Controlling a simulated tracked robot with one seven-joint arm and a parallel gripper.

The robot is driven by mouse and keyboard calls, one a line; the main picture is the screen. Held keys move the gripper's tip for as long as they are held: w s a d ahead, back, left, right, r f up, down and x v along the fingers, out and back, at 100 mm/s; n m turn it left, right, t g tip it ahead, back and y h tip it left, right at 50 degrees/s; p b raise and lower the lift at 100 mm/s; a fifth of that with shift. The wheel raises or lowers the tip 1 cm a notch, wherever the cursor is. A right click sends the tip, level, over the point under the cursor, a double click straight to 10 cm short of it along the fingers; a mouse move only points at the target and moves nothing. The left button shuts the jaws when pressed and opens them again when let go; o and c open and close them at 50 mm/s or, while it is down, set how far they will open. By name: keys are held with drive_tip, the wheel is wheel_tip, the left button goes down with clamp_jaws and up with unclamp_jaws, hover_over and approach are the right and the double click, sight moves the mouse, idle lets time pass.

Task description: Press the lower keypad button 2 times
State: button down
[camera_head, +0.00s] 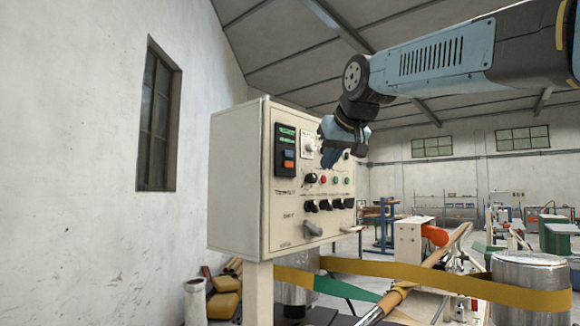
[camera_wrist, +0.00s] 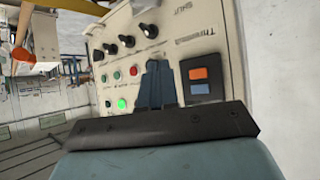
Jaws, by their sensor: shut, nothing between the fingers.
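The keypad (camera_head: 285,150) is a dark panel on the left of the cream control box's front, with green displays above two buttons. Its blue button sits above its orange lower button (camera_head: 289,164). The wrist view shows the box roughly upside down, with the orange button (camera_wrist: 198,73) above the blue one (camera_wrist: 201,89) in the picture. My gripper (camera_head: 328,160) is shut and empty in front of the box, to the right of the keypad. In the wrist view, its closed fingertips (camera_wrist: 157,64) are beside the keypad, apart from the orange button. The wrist view cuts off the displays behind my gripper.
The control box (camera_head: 235,185) also bears black knobs, a red button (camera_wrist: 133,71), small lamps and a grey lever (camera_head: 312,229). A green lamp (camera_wrist: 121,103) is lit. A yellow band (camera_head: 400,271) and a metal drum (camera_head: 530,270) stand below right.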

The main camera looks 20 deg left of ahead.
drive_tip(key=w+a, duration=0.3)
drive_tip(key=a, duration=0.4)
drive_tip(key=shift+a, duration=0.25)
drive_tip(key=shift+a, duration=0.1)
idle(1.9)
drive_tip(key=shift+w+a, duration=0.15)
drive_tip(key=shift+a, duration=0.1)
drive_tip(key=shift+w+a, duration=0.15)
drive_tip(key=shift+a, duration=0.25)
idle(0.8)
drive_tip(key=shift+d, duration=0.1)
drive_tip(key=shift+s+d, duration=0.3)
drive_tip(key=shift+d, duration=0.4)
drive_tip(key=shift+d, duration=0.1)
drive_tip(key=shift+s+d, duration=0.3)
drive_tip(key=shift+d, duration=0.45)
drive_tip(key=shift+s+d, duration=0.35)
drive_tip(key=shift+d, duration=0.35)
drive_tip(key=shift+s+d, duration=0.3)
drive_tip(key=shift+d, duration=0.45)
